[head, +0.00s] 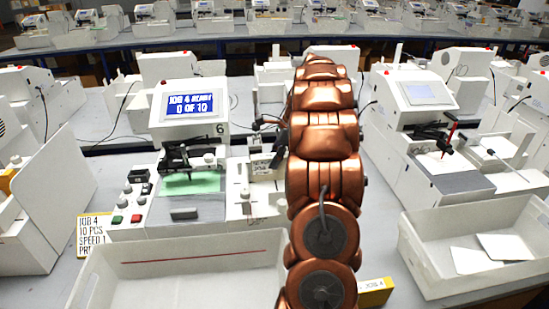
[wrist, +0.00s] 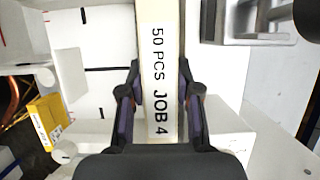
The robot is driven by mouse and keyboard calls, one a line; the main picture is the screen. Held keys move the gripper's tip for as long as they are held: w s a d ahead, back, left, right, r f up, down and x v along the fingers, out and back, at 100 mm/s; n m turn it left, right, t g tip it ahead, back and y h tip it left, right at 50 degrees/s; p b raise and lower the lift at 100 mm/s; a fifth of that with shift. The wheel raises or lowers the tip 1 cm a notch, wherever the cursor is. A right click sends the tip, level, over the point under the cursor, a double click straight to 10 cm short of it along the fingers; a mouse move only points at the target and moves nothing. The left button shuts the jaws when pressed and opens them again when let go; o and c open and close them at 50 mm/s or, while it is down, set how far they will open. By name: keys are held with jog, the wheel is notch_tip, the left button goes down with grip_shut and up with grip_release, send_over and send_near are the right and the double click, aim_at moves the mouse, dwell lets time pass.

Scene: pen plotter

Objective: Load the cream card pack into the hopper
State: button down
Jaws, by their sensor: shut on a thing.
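The cream card pack (wrist: 160,45), labelled "50 PCS JOB 4", stands lengthwise between the fingers of my gripper (wrist: 160,100) in the wrist view. The gripper is shut on it, one dark finger on each side. White machine parts (wrist: 90,60) lie beyond and beside it; I cannot tell which of them is the hopper, or whether the pack touches any. In the head view, the plotter (head: 190,120) shows "JOB 4" and "0 OF 10" on its blue screen. My arm hides the pack, most of the gripper and the area right of the plotter.
A white tray (head: 200,270) stands in front of the plotter. A yellow sign (head: 91,234) is at its left, and a yellow box (head: 374,292) at its right. Another tray (head: 440,262) with white cards and another plotter (head: 420,110) stand at the right.

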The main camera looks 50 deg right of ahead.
jog(key=c, duration=0.8)
grip_release()
jog(key=shift+r, duration=0.1)
jog(key=shift+b+v, duration=1.5)
jog(key=shift+v, duration=3.25)
jog(key=shift+p+v, duration=0.7)
jog(key=shift+v, duration=0.65)
